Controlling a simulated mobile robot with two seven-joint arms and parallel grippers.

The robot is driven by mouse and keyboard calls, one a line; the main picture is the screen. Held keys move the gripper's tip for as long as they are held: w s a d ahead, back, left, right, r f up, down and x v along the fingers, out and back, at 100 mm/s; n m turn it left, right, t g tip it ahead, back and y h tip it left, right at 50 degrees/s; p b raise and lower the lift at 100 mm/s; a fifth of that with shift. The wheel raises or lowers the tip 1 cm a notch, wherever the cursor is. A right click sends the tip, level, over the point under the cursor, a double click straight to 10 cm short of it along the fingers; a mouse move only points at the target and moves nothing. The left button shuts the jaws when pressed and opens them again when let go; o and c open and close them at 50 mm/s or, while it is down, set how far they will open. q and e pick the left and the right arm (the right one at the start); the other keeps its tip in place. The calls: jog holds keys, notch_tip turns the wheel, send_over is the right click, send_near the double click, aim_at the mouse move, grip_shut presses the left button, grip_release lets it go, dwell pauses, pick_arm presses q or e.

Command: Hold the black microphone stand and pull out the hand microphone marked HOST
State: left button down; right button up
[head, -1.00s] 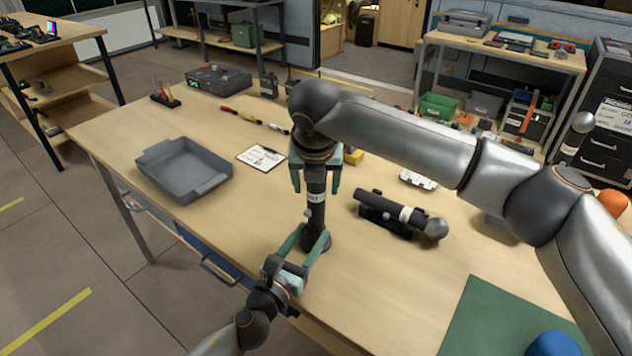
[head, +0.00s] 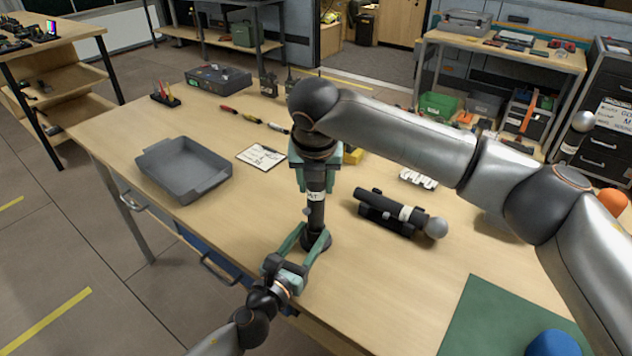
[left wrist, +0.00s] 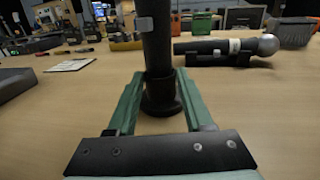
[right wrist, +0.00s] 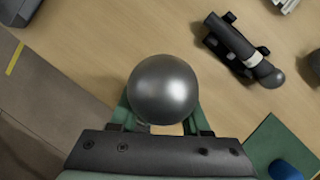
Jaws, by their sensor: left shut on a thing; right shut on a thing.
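A dark hand microphone (head: 316,208) stands upright near the table's front edge, with a white, partly readable label. Its silver ball head (right wrist: 163,88) fills the middle of the right wrist view; my right arm hides it in the head view. My right gripper (head: 317,186) points down and is shut on the microphone below its head. The black stand (head: 316,240) holds the microphone's lower end; its round foot shows in the left wrist view (left wrist: 161,98). My left gripper (head: 308,236) reaches in low from the front, shut on the stand, a finger on either side.
Another microphone (head: 408,214) with a white band lies in a black cradle to the right. A green mat (head: 490,318) with a blue ball-like thing lies at front right.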

grip_shut()
pick_arm(q)
jog(key=shift+f, duration=0.1)
pick_arm(e)
jog(key=shift+r, duration=2.5)
jog(key=shift+r, duration=1.45)
pick_arm(q)
jog(key=shift+c, duration=1.1)
grip_release()
jog(key=shift+s, duration=0.1)
